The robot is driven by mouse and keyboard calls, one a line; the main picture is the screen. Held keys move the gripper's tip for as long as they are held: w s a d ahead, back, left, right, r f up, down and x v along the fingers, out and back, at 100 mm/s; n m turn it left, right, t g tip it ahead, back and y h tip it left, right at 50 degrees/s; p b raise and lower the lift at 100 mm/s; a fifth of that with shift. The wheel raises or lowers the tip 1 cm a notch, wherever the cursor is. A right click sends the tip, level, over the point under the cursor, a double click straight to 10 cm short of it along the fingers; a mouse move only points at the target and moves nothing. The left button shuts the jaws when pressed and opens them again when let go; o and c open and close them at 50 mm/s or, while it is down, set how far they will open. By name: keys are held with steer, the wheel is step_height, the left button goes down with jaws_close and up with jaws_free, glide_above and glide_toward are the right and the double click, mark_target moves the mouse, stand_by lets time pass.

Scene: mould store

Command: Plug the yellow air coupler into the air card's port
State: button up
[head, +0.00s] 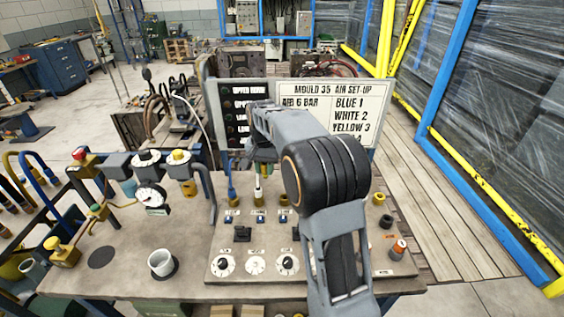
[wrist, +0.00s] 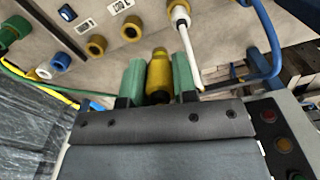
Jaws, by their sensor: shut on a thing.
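My gripper (wrist: 159,82) has green fingertips and is shut on the yellow coupler (wrist: 159,72), one finger on each side. The coupler's narrower end points toward the panel (wrist: 155,50), short of the brass ports. The air card (head: 360,92) lists BLUE 1, WHITE 2, YELLOW 3; its lowest line is partly covered by my arm. An empty brass port (wrist: 131,28), beside the white coupler (wrist: 180,12), appears to be port 3; it also shows in the head view (head: 284,200). Another brass port (wrist: 96,45) lies beyond it.
A blue coupler (head: 231,193) and a white coupler stand in the first two ports. The white hose (wrist: 192,60) runs close beside my right fingertip, with a blue hose (wrist: 274,45) farther right. A cup (head: 162,262) and gauge (head: 151,196) stand on the bench's left.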

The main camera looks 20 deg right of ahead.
steer(key=shift+m, duration=0.8)
steer(key=shift+s+d+f+b, duration=0.25)
steer(key=shift+d+f+b, duration=0.1)
steer(key=shift+d+f, duration=0.85)
steer(key=shift+s+d+f+b, duration=0.25)
steer(key=shift+d+f, duration=0.6)
steer(key=shift+f, duration=0.6)
steer(key=shift+s+d+f+b, duration=0.2)
steer(key=shift+d+f+b, duration=0.2)
steer(key=shift+d+f, duration=0.8)
steer(key=shift+a+f, duration=0.2)
steer(key=shift+f, duration=0.5)
steer(key=shift+f+b, duration=0.8)
steer(key=shift+f, duration=0.45)
jaws_close()
steer(key=o, duration=1)
jaws_free()
steer(key=shift+o, duration=0.3)
steer(key=o, duration=0.3)
steer(key=shift+o, duration=0.2)
steer(key=shift+r, duration=0.1)
